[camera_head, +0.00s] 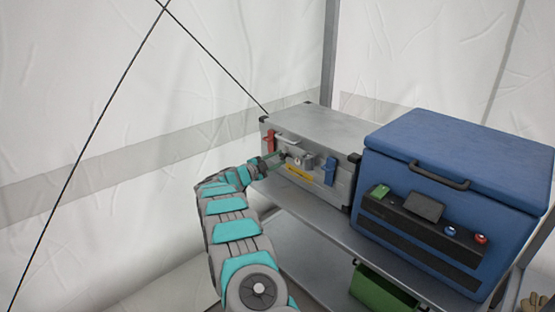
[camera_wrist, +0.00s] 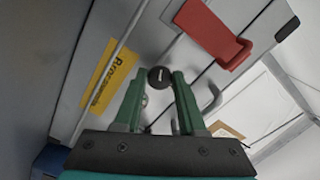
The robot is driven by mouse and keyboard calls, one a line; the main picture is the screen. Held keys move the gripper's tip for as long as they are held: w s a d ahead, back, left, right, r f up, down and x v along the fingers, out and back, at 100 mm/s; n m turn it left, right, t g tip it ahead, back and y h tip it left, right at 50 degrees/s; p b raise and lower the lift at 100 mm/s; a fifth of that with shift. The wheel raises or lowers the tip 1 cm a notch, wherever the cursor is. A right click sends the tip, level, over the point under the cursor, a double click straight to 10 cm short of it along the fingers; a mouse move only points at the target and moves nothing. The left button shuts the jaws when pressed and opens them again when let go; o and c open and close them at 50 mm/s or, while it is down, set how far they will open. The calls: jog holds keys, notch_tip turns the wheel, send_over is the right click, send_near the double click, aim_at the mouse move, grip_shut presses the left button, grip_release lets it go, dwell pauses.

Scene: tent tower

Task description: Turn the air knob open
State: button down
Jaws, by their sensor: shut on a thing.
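The air knob (camera_wrist: 160,76) is a small round black knob with a pale line across it, on the front of a grey metal case (camera_head: 322,124). My gripper (camera_wrist: 159,86) has green fingers, one on each side of the knob, and is shut on it. In the head view my gripper (camera_head: 272,158) reaches the left part of the case front, and the knob cannot be made out there.
The case front has a red latch (camera_head: 270,140), a blue latch (camera_head: 330,170) and a yellow label (camera_head: 300,174). A blue cooler (camera_head: 460,150) stands close on the right. Both rest on a grey shelf (camera_head: 325,232), with a green bin (camera_head: 380,292) below. White tent wall is on the left.

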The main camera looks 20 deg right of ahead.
jog(key=c, duration=0.5)
grip_release()
jog(key=b+v, duration=0.1)
jog(key=v, duration=0.6)
jog(key=shift+a, duration=0.35)
